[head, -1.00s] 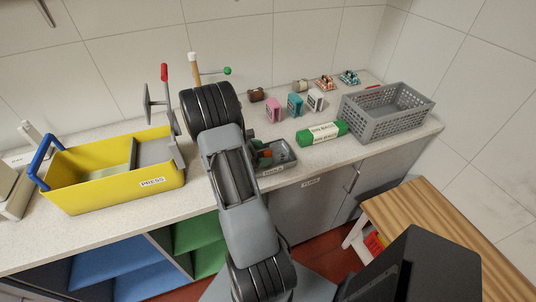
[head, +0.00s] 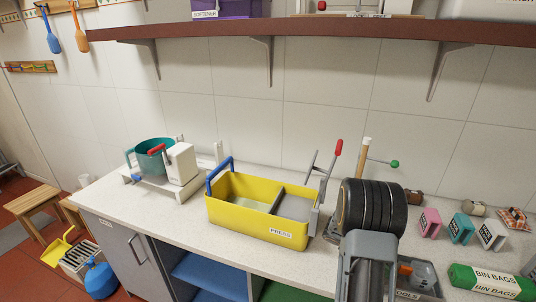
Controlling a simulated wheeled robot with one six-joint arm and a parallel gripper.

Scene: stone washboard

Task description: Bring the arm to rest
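My arm (head: 367,262) rises from the bottom edge at the right of centre in the head view. Its thick black ribbed joint (head: 370,208) stands in front of the counter, just right of the yellow press. My gripper does not show; the frame does not tell whether it holds anything. The arm hides part of the counter and part of the grey tools tray (head: 420,280).
The yellow press box (head: 228,215) with a red-tipped lever (head: 338,147) is left of the arm. A teal pot (head: 152,158) stands farther left. Small boxes (head: 461,228) and green bin bags (head: 490,283) lie right. A brown shelf (head: 300,29) runs above.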

